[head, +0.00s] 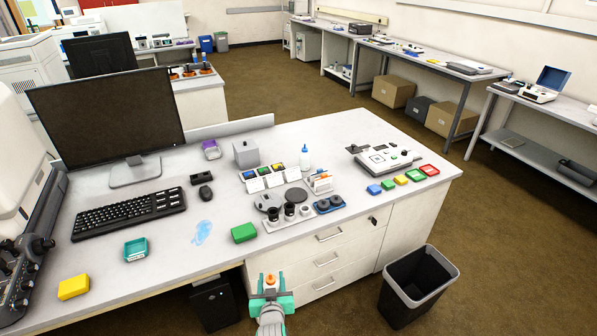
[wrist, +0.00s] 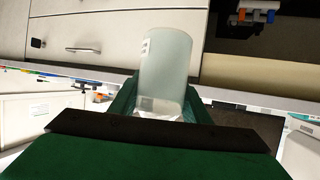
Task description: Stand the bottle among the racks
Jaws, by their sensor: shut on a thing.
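My gripper (head: 271,292), with teal fingers, is in front of the desk's drawers, low in the head view. It is shut on a bottle (wrist: 165,70), a translucent pale cylinder with a small label in the wrist view. In the head view only the bottle's orange top (head: 270,279) shows between the fingers; the rest is hidden. The racks stand mid-desk, beyond my gripper: small racks with coloured tops (head: 264,176), a rack with white and orange items (head: 320,182) and a grey holder with black parts (head: 289,212). A white bottle with a blue tip (head: 304,157) stands behind them.
A green box (head: 243,233) sits near the desk's front edge (head: 225,259). A black bin (head: 417,286) stands on the floor at right. A keyboard (head: 128,212) and monitor (head: 110,115) are at left.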

